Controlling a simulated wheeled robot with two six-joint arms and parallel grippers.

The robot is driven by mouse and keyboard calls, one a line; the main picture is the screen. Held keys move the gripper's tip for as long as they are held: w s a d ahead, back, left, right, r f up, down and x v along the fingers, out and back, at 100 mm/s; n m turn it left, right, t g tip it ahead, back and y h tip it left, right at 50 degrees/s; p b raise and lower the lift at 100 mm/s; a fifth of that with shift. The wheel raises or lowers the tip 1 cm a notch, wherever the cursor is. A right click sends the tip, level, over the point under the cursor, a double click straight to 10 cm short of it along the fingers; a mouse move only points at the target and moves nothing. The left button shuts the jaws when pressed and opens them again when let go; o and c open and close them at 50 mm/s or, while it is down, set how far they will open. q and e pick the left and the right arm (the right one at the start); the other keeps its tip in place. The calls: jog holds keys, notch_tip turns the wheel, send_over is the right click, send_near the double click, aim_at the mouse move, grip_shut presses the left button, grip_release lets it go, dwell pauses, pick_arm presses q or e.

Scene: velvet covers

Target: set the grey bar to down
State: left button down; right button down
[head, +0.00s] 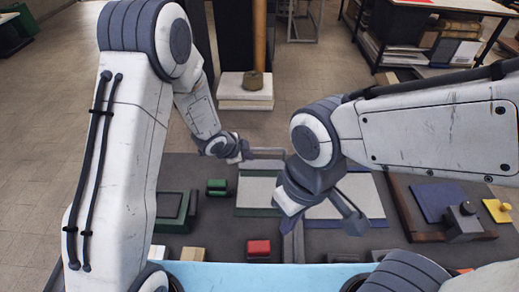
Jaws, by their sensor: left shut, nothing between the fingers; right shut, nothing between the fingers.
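A grey bar (266,153) lies crosswise at the far edge of a pale, green-framed panel (256,192). Whether it is raised or flat is hard to tell. My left gripper (243,152) is shut and empty at the bar's left end; I cannot tell if they touch. My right gripper (292,211) is shut with nothing in it, low over the gap between the green-framed panel and a blue-framed panel (345,198). My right arm hides part of both panels.
A red block (258,247) sits near the front and a green block (217,187) at the left.

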pick_arm(q)
jog(key=p+x, duration=0.2)
jog(key=x, duration=0.8)
jog(key=shift+d+p, duration=0.15)
jog(key=shift+p, duration=0.2)
jog(key=shift+w+f+p, duration=0.1)
jog(key=shift+w+p, duration=0.65)
jog(key=shift+w, duration=0.45)
jog(key=shift+w+f+p, duration=0.15)
jog(key=shift+w+p, duration=0.3)
jog(key=shift+w, duration=0.45)
